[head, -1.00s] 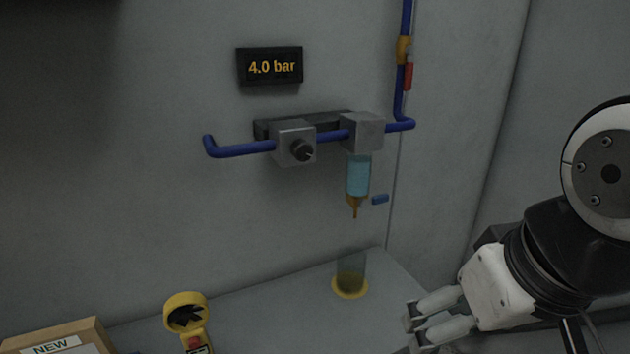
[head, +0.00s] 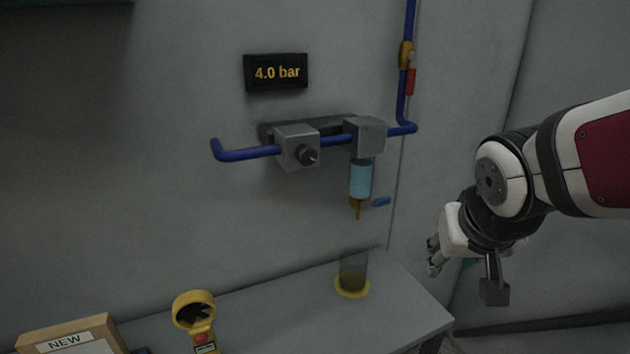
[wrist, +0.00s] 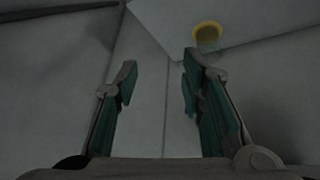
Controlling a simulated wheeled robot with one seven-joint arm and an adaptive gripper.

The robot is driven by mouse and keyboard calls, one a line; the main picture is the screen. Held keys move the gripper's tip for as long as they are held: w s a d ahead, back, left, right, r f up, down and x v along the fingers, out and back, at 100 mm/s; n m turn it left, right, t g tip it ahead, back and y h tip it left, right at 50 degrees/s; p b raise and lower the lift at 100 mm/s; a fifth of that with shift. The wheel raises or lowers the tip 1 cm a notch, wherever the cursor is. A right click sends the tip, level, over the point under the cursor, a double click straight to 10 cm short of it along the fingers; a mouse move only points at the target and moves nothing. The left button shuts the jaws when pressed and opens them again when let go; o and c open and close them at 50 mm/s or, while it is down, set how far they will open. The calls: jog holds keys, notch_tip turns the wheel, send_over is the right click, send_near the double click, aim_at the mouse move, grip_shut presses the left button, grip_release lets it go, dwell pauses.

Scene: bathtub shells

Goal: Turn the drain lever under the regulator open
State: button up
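The drain lever (head: 382,201) is a small blue tab at the lower right of the regulator's brass drain tip (head: 356,208). Above it hangs the clear blue bowl (head: 360,180) under a grey block (head: 364,137) on the blue pipe. My gripper (head: 432,256) is to the right of the lever and lower in the head view, apart from it. In the wrist view, its two green-padded fingers (wrist: 158,82) stand apart with nothing between them. The lever is not visible in the wrist view.
A clear cup with a yellow base (head: 352,286) stands on the grey bench (head: 400,305) below the drain; its yellow part shows in the wrist view (wrist: 207,32). A yellow tool (head: 194,312) and a box (head: 65,335) stand left. The display (head: 276,72) reads 4.0 bar.

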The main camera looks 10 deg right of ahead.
jog(key=w+d+f+m+t+p, duration=0.1)
jog(key=w+d+f, duration=0.1)
jog(key=w, duration=0.3)
jog(key=w+d+f+m+t+p, duration=0.1)
jog(key=w+d+f, duration=0.15)
jog(key=w, duration=0.25)
jog(key=m+t+y+p, duration=0.4)
jog(key=m+t+y, duration=0.4)
jog(key=m+t, duration=0.15)
send_near(386, 203)
jog(key=x, duration=1)
jog(key=shift+w+a, duration=0.15)
jog(key=shift+w, duration=0.15)
jog(key=shift+c, duration=0.6)
grip_shut()
